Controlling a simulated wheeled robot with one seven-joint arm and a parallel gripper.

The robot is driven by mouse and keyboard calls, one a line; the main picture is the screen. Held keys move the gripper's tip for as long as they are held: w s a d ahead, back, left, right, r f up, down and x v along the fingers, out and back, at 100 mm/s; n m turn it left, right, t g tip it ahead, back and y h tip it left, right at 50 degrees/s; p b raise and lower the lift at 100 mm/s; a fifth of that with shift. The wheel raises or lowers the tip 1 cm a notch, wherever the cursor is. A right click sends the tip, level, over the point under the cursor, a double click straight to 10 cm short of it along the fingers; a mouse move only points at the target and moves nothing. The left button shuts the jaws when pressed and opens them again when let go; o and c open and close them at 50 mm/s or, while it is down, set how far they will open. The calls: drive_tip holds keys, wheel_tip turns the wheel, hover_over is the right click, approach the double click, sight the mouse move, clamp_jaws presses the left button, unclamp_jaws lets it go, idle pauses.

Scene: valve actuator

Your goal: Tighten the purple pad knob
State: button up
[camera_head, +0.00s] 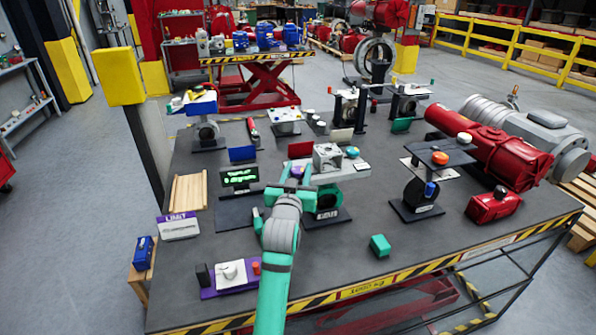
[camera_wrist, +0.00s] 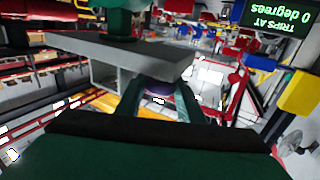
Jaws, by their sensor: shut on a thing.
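The purple pad knob (camera_wrist: 158,88) shows between my fingertips in the wrist view, under the edge of a grey plate (camera_wrist: 120,52). In the head view a small patch of the purple knob (camera_head: 297,171) shows at the left end of that plate, mostly hidden by my gripper. My gripper (camera_head: 291,184) reaches the plate from the front. In the wrist view my gripper's two green fingers (camera_wrist: 158,100) stand on both sides of the knob and are shut on it. The exact contact is too small to see.
A display with green text (camera_head: 240,177) is left of my gripper; in the wrist view the display (camera_wrist: 275,22) reads "TRIPS AT 0 degrees". A green block (camera_head: 380,246) lies front right.

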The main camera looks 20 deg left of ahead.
drive_tip(key=m+h, duration=0.3)
drive_tip(key=h, duration=0.2)
drive_tip(key=m+g+h, duration=0.1)
drive_tip(key=m+h, duration=0.2)
drive_tip(key=h, duration=0.2)
drive_tip(key=shift+a+m, duration=0.15)
drive_tip(key=shift+m, duration=0.25)
drive_tip(key=m+g+h, duration=0.3)
drive_tip(key=g+h, duration=0.1)
drive_tip(key=h, duration=0.1)
drive_tip(key=shift+m+h, duration=0.3)
drive_tip(key=shift+m, duration=0.1)
drive_tip(key=shift+m+g+h, duration=1)
drive_tip(key=shift+g, duration=0.2)
drive_tip(key=shift+f+g, duration=0.15)
drive_tip(key=shift+g, duration=0.15)
drive_tip(key=o, duration=1.1)
drive_tip(key=shift+c, duration=0.2)
